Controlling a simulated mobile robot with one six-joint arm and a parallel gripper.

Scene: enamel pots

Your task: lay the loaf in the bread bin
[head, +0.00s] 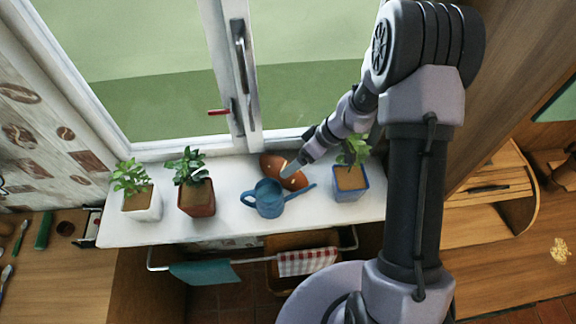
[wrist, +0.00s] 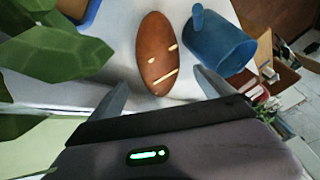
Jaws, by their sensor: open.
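The loaf (head: 270,163) is brown and oval with pale slashes. It lies on the white windowsill, behind the blue watering can, and shows whole in the wrist view (wrist: 153,45). My gripper (head: 291,171) is open and empty, close over the loaf in the head view. In the wrist view its two fingers (wrist: 160,90) stand apart, either side of the loaf's near end; I see no contact. I cannot pick out the bread bin for certain; a curved-sided wooden piece (head: 490,215) stands at the right.
The blue watering can (head: 268,199) stands close beside the loaf, its spout to the right. A plant in a blue pot (head: 351,184) is right of my gripper. Plants in red (head: 197,199) and white (head: 143,204) pots stand left. The window (head: 180,75) is behind the sill (head: 232,180).

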